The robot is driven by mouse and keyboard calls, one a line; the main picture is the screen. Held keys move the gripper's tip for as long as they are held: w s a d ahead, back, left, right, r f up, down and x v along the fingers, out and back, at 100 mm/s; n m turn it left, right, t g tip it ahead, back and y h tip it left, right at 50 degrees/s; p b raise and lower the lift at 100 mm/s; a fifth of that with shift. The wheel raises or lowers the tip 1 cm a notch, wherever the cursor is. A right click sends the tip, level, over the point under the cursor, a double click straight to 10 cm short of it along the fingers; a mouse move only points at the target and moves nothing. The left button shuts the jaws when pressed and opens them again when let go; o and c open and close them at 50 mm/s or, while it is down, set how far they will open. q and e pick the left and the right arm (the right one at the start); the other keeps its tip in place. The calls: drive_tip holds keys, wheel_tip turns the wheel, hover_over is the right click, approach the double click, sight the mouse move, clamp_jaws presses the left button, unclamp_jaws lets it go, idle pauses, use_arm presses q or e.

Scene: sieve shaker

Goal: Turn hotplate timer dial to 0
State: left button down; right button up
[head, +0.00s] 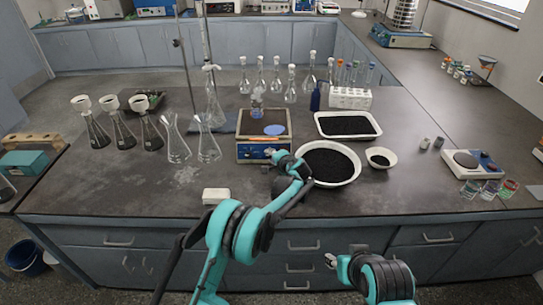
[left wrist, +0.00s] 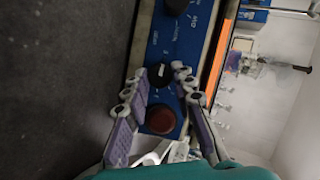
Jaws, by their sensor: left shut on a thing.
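A blue-fronted hotplate unit (head: 251,153) with a brown top stands at the middle of the bench. The left wrist view shows its blue panel (left wrist: 155,45) close up, with a black dial (left wrist: 160,77) between my fingers, another black knob (left wrist: 175,5) farther along and a red round button (left wrist: 160,120). The printed labels are too small to read surely. My left gripper (head: 273,154) is at the front panel, shut on the black dial with one finger on each side. My right gripper (head: 331,261) hangs in front of the drawers, apart from the bench; its jaws are too small to judge.
A white bowl of dark granules (head: 327,181) stands close right of my left gripper. A white block (head: 215,196) lies near the front edge. Glass flasks (head: 209,148) stand to the left, and a white tray (head: 348,135) behind right. The bench front at left is clear.

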use_arm(q)
drive_tip(key=shift+n, duration=0.4)
drive_tip(key=c, duration=1.3)
unclamp_jaws()
drive_tip(key=shift+o, duration=0.2)
drive_tip(key=v, duration=1.2)
drive_tip(key=shift+a+r, duration=0.1)
drive_tip(key=shift+r, duration=0.05)
